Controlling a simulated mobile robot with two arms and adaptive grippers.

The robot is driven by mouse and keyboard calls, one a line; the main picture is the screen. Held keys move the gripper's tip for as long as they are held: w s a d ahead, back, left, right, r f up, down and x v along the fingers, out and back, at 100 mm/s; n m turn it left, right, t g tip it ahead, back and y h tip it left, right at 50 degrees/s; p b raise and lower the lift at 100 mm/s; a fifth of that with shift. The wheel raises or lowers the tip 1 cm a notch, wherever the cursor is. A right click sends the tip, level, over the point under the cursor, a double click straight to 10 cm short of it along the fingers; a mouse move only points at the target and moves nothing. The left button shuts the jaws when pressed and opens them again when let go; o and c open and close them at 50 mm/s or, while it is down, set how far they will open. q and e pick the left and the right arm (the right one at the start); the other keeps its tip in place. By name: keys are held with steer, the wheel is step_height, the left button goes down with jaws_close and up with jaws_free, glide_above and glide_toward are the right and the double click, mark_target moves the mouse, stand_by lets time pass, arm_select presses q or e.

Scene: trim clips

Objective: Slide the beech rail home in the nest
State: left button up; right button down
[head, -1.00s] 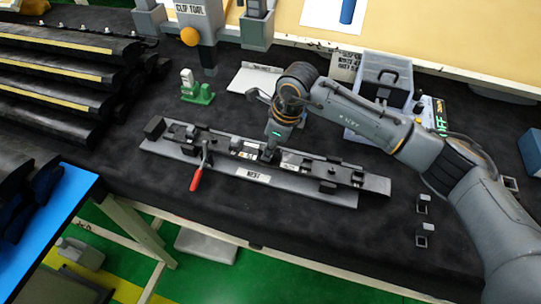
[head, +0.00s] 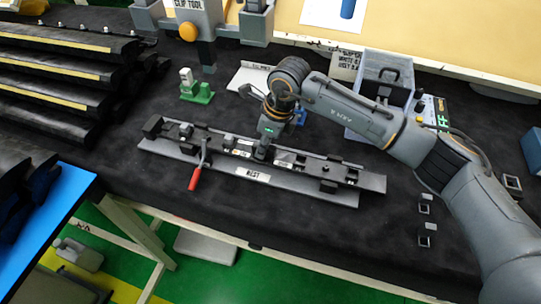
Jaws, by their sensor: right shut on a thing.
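The nest (head: 215,165) is a long grey plate with a "NEST" label, lying slantwise on the dark bench top. A long dark rail (head: 371,181) lies along it, with small clips and pale labels on top; its right end reaches past the plate's right end. No beech colour shows on it. A clamp with a red handle (head: 195,179) stands at the nest's front left, its handle pointing down toward the front. My right gripper (head: 262,153) points down at the rail's middle and is shut on the rail; its fingertips are small and partly hidden. My left gripper is out of view.
A green and white fixture (head: 194,88) and a pale plate (head: 254,77) stand behind the nest. A grey bin (head: 383,88) is at the back right. Stacked dark trim pieces (head: 62,75) fill the left.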

steer(key=shift+w+a+f+b, duration=0.1)
steer(key=shift+a+f+b, duration=0.05)
steer(key=shift+a+b, duration=0.5)
steer(key=c, duration=1.4)
jaws_free()
steer(key=shift+a, duration=0.1)
steer(key=shift+o, duration=1.4)
steer(key=shift+w+a, duration=0.15)
